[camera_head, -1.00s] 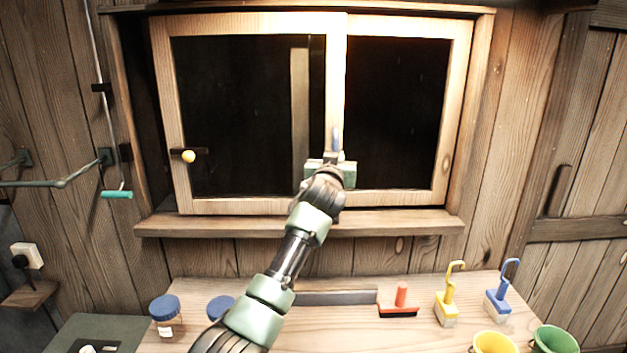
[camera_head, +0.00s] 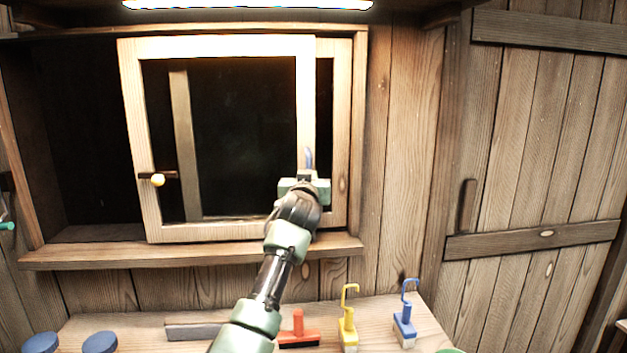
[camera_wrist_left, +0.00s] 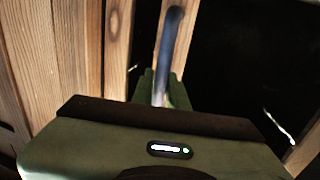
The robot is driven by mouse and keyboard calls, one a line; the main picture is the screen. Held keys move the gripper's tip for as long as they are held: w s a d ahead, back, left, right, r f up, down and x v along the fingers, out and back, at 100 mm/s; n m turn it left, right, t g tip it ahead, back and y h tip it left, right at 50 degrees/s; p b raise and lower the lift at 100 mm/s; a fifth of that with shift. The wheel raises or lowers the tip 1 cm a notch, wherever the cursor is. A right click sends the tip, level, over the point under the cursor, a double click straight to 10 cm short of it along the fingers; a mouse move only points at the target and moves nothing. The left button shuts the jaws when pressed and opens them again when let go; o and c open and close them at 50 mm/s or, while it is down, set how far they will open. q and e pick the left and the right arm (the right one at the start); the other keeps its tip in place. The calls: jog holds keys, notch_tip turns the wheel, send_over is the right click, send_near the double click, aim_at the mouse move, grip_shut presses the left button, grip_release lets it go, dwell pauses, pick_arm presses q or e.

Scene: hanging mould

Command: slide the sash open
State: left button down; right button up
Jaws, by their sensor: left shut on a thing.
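The front sash (camera_head: 140,120) is a pale wooden frame with dark glass, standing to the right in the window frame. A wide dark opening (camera_head: 85,135) shows left of the sash. A blue upright handle (camera_head: 309,157) is on the sash's right stile. My left gripper (camera_head: 306,178) is shut on this handle; in the left wrist view the handle (camera_wrist_left: 168,45) rises from between the green fingers (camera_wrist_left: 162,90). The lower part of the handle is hidden by the fingers. My right gripper is not in view.
The sill (camera_head: 190,254) runs below. On the bench stand a red-handled squeegee (camera_head: 299,330), a yellow hook tool (camera_head: 348,325), a blue hook tool (camera_head: 405,320) and blue-lidded jars (camera_head: 100,342).

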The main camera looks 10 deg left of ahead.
pick_arm(q)
jog(key=c, duration=1.4)
grip_release()
jog(key=shift+d, duration=0.1)
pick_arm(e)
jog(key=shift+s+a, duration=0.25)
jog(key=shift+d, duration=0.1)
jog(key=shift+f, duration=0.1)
